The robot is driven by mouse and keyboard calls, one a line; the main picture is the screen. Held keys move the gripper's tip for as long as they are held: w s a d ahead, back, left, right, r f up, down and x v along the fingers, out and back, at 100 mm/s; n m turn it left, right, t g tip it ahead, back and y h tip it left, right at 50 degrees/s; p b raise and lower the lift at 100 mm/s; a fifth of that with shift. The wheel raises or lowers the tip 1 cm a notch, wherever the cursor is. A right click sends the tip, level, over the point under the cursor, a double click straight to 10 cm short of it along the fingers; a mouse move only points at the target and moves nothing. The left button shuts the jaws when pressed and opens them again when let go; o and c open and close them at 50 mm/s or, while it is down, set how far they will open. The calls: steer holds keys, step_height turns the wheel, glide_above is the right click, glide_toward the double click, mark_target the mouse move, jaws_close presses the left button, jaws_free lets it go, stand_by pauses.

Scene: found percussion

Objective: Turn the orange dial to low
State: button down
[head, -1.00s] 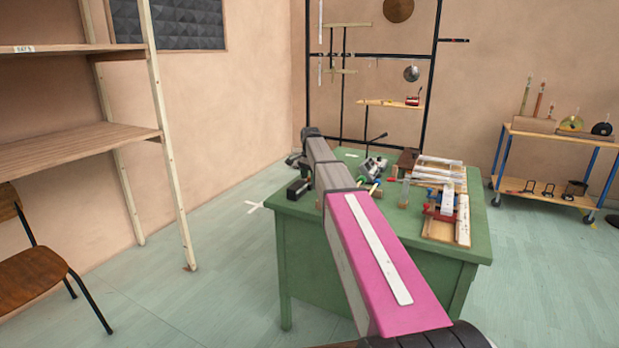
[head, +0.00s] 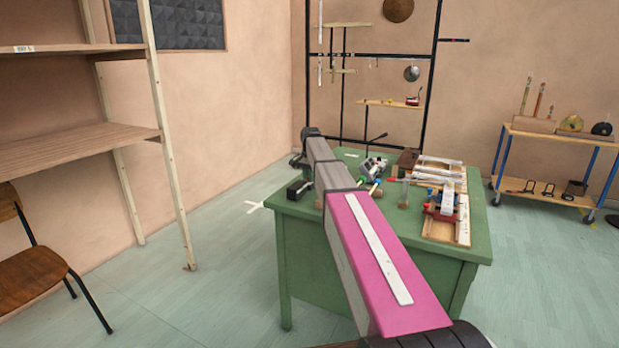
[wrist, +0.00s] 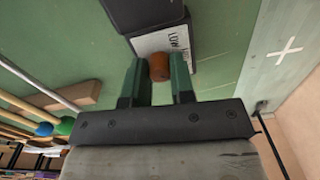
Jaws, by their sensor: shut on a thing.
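The orange dial (wrist: 159,67) shows in the wrist view as a small round knob. It stands at the edge of a white label plate (wrist: 165,42) on a dark box (wrist: 143,12). In the head view the dial is hidden, and my gripper (head: 300,160) is a small dark shape at the table's far left side.
The green table (head: 300,208) holds a small black box (head: 299,189), mallets with coloured heads (head: 374,187) and wooden instruments (head: 438,215). In the wrist view, blue and green mallet heads (wrist: 65,126) lie to the left. Shelves (head: 80,146) stand at the left.

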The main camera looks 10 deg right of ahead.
steer(key=n, duration=0.4)
steer(key=shift+n, duration=0.3)
steer(key=n, duration=0.3)
steer(key=shift+n, duration=0.4)
steer(key=n, duration=0.3)
steer(key=shift+n, duration=2)
steer(key=c, duration=1)
jaws_free()
